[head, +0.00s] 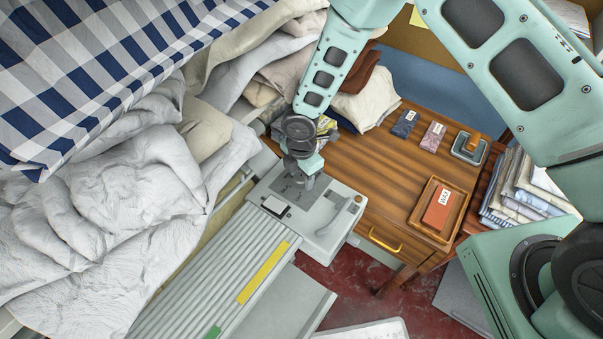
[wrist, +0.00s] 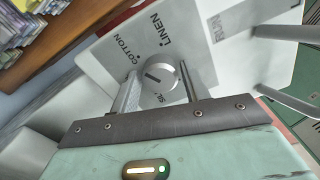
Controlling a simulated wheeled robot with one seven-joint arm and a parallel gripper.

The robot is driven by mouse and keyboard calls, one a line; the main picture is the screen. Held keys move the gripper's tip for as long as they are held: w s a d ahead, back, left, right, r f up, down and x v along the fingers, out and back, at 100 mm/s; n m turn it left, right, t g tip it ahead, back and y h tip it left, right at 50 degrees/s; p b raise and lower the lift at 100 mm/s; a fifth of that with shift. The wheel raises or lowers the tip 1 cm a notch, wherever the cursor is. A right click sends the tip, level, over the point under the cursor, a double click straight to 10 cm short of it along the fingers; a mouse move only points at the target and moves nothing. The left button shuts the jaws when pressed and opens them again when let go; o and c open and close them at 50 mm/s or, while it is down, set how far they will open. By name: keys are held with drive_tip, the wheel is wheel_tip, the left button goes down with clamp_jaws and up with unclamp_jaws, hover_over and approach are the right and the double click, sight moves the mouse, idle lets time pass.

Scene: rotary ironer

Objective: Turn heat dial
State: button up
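The heat dial (wrist: 161,79) is a round grey knob with a dark slanted line on its face, in the wrist view. It sits on a pale panel (wrist: 225,75) printed COTTON and LINEN, with a partly hidden label starting "SIL" below the knob. My gripper (wrist: 160,70) has one finger on each side of the dial; whether both fingers touch it I cannot tell. In the head view my gripper (head: 296,182) points down at the end panel of the ironer (head: 325,228) and hides the dial there.
White crumpled linen (head: 110,200) and a blue checked cloth (head: 90,60) fill the left. A wooden table (head: 375,165) with a tray (head: 424,229) and folded cloths stands behind the panel. A lever (head: 334,216) rises to the right of my gripper. The slatted top (head: 205,285) runs toward the front.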

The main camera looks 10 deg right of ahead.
drive_tip(key=c, duration=0.6)
drive_tip(key=shift+o, duration=0.2)
drive_tip(key=shift+f+m+b, duration=0.1)
drive_tip(key=shift+m+b, duration=0.2)
drive_tip(key=shift+b, duration=0.1)
drive_tip(key=shift+f+m+b, duration=0.1)
drive_tip(key=shift+m+b, duration=0.8)
drive_tip(key=shift+b, duration=0.1)
drive_tip(key=m+b, duration=0.2)
drive_tip(key=shift+m, duration=0.4)
drive_tip(key=m+b, duration=0.2)
drive_tip(key=m, duration=0.1)
drive_tip(key=shift+b, duration=0.35)
drive_tip(key=shift+r+m+b, duration=0.2)
drive_tip(key=shift+m+b, duration=0.65)
drive_tip(key=shift+m, duration=0.95)
